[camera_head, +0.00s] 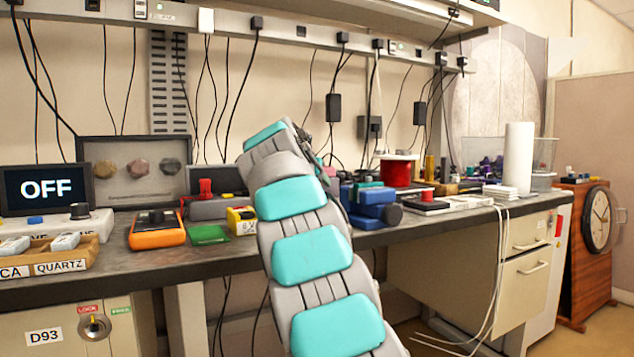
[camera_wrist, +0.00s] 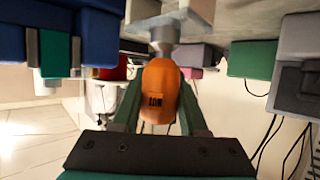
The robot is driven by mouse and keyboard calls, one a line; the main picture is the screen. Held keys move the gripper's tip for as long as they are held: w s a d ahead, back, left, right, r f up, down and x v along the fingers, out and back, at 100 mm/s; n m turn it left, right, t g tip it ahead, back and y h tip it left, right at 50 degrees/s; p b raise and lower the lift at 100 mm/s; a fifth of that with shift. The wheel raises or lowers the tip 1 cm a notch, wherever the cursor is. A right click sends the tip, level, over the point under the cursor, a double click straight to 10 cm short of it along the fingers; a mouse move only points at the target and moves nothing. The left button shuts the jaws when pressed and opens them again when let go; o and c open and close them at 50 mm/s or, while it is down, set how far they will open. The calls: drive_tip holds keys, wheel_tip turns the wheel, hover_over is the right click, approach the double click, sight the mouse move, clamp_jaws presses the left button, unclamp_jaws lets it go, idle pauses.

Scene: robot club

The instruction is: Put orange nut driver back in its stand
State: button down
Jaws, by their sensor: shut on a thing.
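The orange nut driver (camera_wrist: 160,88), marked "NUT" on its handle, is in the middle of the wrist view. My gripper (camera_wrist: 160,108) is shut on its handle, with one dark green finger on each side. The driver's grey metal collar (camera_wrist: 164,34) points to the top of the picture, toward a pale grey surface. I cannot tell whether its tip touches anything. In the head view my arm hides the gripper and the driver.
A blue and teal vise-like tool (camera_head: 372,207) stands right of my arm on the dark bench (camera_head: 100,268). A red spool (camera_head: 396,171) is behind it. An orange meter (camera_head: 157,232) and a green board (camera_head: 208,235) lie left. In the wrist view, blue blocks (camera_wrist: 98,38) flank the driver's left.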

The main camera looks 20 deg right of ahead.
drive_tip(key=shift+f+b, duration=1.55)
drive_tip(key=shift+f, duration=0.2)
idle(1.8)
drive_tip(key=c, duration=0.6)
unclamp_jaws()
drive_tip(key=shift+c, duration=0.2)
drive_tip(key=shift+o, duration=0.2)
drive_tip(key=shift+r, duration=0.1)
drive_tip(key=shift+r, duration=0.2)
wheel_tip(320, 180, up, 5)
drive_tip(key=p, duration=0.4)
drive_tip(key=shift+r+p, duration=0.2)
drive_tip(key=shift+p, duration=0.1)
drive_tip(key=o, duration=0.6)
drive_tip(key=shift+c, duration=0.2)
